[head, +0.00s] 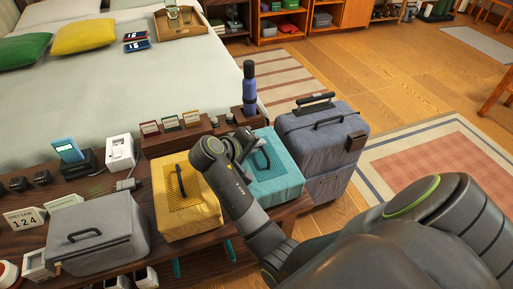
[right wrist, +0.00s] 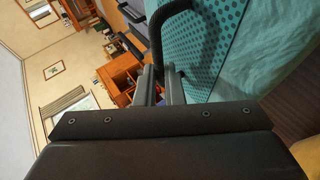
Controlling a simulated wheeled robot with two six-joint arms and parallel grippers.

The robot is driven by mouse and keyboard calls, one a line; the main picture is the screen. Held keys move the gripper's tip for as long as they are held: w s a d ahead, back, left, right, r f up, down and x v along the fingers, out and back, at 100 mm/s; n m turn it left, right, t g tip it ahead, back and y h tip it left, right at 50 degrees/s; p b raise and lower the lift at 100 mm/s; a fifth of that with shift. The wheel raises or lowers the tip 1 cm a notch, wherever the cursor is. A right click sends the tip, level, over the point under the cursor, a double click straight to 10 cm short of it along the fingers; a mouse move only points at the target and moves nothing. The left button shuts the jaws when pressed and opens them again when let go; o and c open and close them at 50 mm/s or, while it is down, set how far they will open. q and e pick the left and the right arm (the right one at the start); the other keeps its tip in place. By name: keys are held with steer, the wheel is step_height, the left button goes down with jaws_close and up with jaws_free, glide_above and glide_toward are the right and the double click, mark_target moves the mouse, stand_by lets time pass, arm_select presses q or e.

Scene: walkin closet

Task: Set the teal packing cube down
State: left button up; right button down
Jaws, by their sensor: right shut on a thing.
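The teal packing cube (head: 280,178) is at the right end of the dark wooden bench, between the yellow packing cube (head: 187,207) and a grey-blue suitcase (head: 323,138). My right gripper (head: 253,149) is at its dark handle, and my wrist covers the cube's left side. In the right wrist view the cube's teal fabric (right wrist: 275,65) fills the upper right. The gripper's fingers (right wrist: 163,85) are shut on the dark handle (right wrist: 161,30). The cube's underside is hidden, so I cannot tell whether it touches the bench. My left gripper is not in view.
A grey case (head: 98,235) lies left of the yellow cube. A blue bottle (head: 249,90) and small card boxes (head: 171,124) stand behind. The bed (head: 85,85) is beyond the bench. Open wooden floor and a rug (head: 440,175) lie to the right.

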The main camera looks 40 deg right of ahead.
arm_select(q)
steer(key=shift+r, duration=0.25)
arm_select(e)
steer(key=shift+f, duration=0.2)
steer(key=c, duration=1.5)
jaws_free()
steer(key=shift+f, duration=0.15)
steer(key=shift+c, duration=0.2)
steer(key=shift+r, duration=0.2)
